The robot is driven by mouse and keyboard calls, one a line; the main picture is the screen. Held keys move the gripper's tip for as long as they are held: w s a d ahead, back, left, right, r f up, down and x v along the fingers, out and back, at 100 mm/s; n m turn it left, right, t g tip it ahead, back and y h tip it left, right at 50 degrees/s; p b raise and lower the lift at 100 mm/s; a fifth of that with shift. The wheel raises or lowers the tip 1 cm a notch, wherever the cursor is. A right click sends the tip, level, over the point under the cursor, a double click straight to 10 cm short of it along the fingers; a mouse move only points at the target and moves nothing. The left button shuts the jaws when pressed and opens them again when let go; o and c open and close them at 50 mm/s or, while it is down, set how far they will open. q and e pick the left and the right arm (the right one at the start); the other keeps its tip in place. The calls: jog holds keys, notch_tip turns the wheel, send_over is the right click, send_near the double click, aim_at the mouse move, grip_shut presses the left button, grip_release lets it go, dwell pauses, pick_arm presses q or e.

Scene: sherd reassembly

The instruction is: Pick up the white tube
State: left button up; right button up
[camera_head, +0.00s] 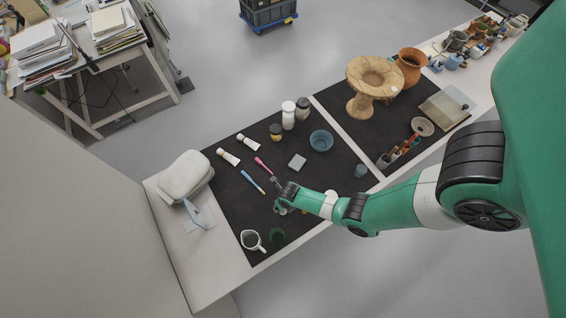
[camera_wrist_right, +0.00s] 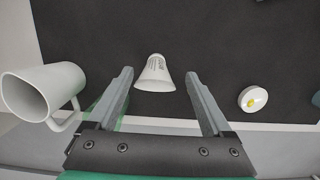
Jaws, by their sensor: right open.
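In the right wrist view, a white tapered tube (camera_wrist_right: 155,73) with dark printed text lies on the dark mat (camera_wrist_right: 210,35). It lies ahead of my right gripper (camera_wrist_right: 160,76), with its wide end towards me, between the lines of the two fingers. The fingers are apart and hold nothing. In the head view my right gripper (camera_head: 281,207) is over the front part of the mat, and I cannot make out this tube there. Two other whitish tubes with labels, one (camera_head: 228,156) and another (camera_head: 248,141), lie at the mat's far left. My left gripper is not in view.
A white mug (camera_wrist_right: 42,92) stands left of the fingers, and a white dish with a yellow spot (camera_wrist_right: 253,98) is at right. A blue brush (camera_head: 252,181) and pink pen (camera_head: 263,165) lie beyond my gripper.

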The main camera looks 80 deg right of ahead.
jog(key=f+b, duration=0.5)
jog(key=shift+w+f, duration=0.15)
jog(key=shift+w, duration=0.25)
jog(key=shift+r, duration=0.2)
grip_shut()
jog(key=shift+r+p, duration=0.45)
jog(key=shift+p, duration=0.05)
notch_tip(320, 180, up, 3)
jog(key=shift+f+p, duration=0.2)
jog(key=shift+p, duration=1.05)
jog(key=s+a+r+p, duration=0.3)
jog(key=s+r+p, duration=0.6)
jog(key=s, duration=0.4)
jog(key=shift+s+r, duration=0.25)
jog(key=shift+s, duration=0.1)
